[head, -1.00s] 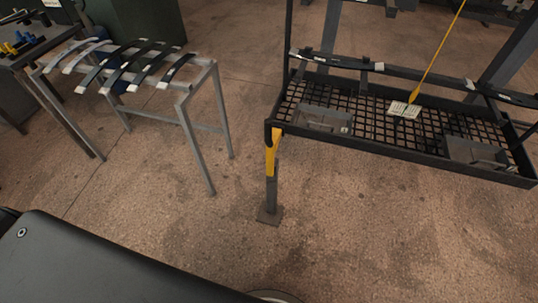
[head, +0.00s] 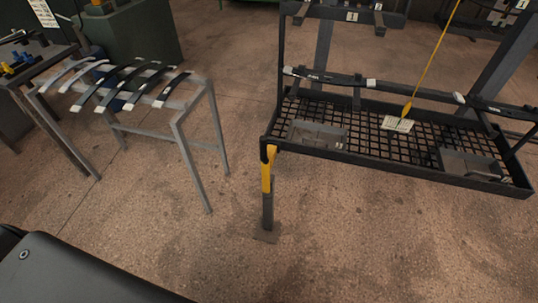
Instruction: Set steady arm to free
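A yellow lever (head: 267,170) hangs straight down along a grey post (head: 268,208) at the front left corner of a black mesh rack tray (head: 400,163). A thin yellow rod (head: 433,58) slants down to a pale label card (head: 397,124) on the mesh. I cannot tell from the pictures which of these is the steady arm, and no setting can be read. Neither of my grippers is in view.
A grey metal stand (head: 195,108) on the left holds several dark curved leaf springs (head: 130,88). A dark bench (head: 35,55) with small tools stands beyond it. Grey bins (head: 318,135) sit in the rack tray. The concrete floor (head: 350,240) in front is clear.

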